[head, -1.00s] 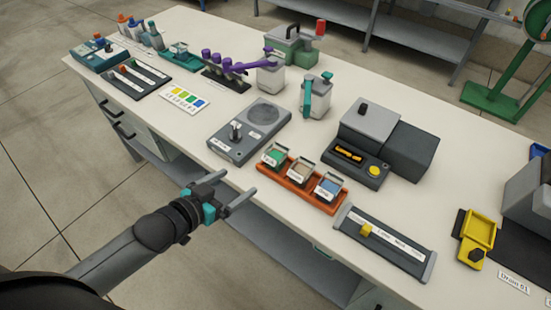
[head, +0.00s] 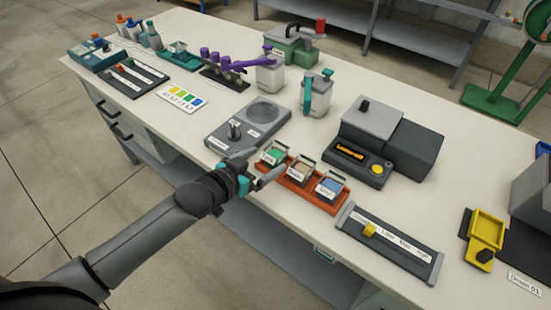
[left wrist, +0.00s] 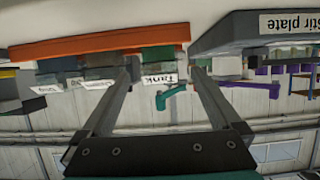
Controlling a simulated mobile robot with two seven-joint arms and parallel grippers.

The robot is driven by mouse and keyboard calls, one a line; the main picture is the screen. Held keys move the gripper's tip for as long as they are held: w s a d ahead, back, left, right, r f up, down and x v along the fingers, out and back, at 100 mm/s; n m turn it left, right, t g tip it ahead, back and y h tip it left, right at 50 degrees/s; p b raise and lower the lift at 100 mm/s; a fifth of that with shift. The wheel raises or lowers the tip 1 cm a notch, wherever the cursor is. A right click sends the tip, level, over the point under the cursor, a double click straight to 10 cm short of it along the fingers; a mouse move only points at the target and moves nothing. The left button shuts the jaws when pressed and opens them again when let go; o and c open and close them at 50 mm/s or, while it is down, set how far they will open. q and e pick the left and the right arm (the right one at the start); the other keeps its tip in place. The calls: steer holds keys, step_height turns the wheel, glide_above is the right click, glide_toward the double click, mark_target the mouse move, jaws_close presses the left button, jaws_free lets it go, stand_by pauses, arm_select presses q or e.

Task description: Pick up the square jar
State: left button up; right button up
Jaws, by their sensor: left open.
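Three small square jars stand in a row in an orange-red tray (head: 318,203) at the table's front edge: one with green contents (head: 275,155), one brown (head: 301,170) and one blue (head: 331,186). My left gripper (head: 264,167) is open and empty, its fingers beside the near side of the green jar. In the left wrist view, which is upside down, the green jar (left wrist: 159,62) with a "Tank" label shows between the open fingertips (left wrist: 160,68). I cannot tell whether the fingers touch it. My right gripper is not in view.
A grey stir plate (head: 222,134) lies just left of the tray. A dark box device (head: 385,150) stands behind it, and a long slider panel (head: 390,242) lies to the right. White jugs (head: 318,96) stand farther back. Bare tabletop separates them.

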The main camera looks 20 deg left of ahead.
arm_select(q)
steer(key=b+x, duration=0.2)
steer(key=x, duration=0.3)
steer(key=shift+s+f, duration=0.1)
steer(key=shift+w+d+f, duration=0.1)
steer(key=shift+w, duration=0.15)
steer(key=c, duration=1.3)
jaws_close()
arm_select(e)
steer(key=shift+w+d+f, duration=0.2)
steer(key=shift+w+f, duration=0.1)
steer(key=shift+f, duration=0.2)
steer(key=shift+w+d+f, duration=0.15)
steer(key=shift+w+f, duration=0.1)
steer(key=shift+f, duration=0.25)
